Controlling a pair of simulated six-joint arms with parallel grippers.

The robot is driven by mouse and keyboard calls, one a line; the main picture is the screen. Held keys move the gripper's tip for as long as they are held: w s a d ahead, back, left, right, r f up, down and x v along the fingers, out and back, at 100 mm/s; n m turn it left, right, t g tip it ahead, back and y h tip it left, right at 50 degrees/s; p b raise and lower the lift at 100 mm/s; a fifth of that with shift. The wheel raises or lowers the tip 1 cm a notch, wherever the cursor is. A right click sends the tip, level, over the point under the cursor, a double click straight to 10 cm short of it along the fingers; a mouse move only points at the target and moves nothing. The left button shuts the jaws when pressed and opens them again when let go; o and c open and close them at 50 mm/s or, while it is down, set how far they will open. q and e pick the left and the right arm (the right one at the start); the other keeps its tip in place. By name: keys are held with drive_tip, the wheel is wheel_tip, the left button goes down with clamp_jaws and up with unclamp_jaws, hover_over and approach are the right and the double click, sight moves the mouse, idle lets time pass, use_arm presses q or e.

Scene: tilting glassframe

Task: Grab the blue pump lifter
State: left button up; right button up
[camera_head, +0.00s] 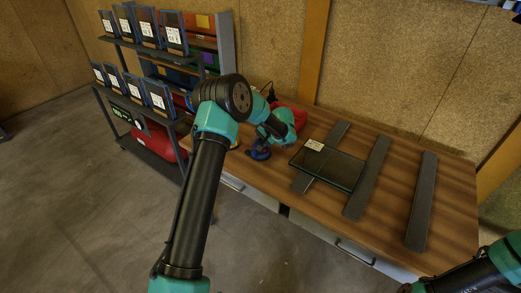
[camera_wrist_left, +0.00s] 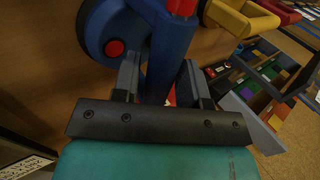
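The blue pump lifter (camera_head: 260,154) stands near the left edge of the wooden table, partly hidden by my left arm. In the left wrist view the blue pump lifter (camera_wrist_left: 172,50) is close up, with a dark round disc and a red button at its left. My left gripper (camera_wrist_left: 163,78) has its two fingers on either side of the lifter's blue upright part. A gap shows between that part and the right finger, so the gripper looks open around it. In the head view this gripper is mostly hidden behind its own wrist. My right gripper is not in view.
A dark glass pane (camera_head: 328,166) with a white label lies across grey strips on the table (camera_head: 395,200). Another grey strip (camera_head: 421,200) lies at the right. A red object (camera_head: 292,112) sits behind my left wrist. A shelf rack (camera_head: 150,95) with blue-framed panels stands left.

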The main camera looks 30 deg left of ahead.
use_arm(q)
drive_tip(key=shift+x, duration=1)
clamp_jaws()
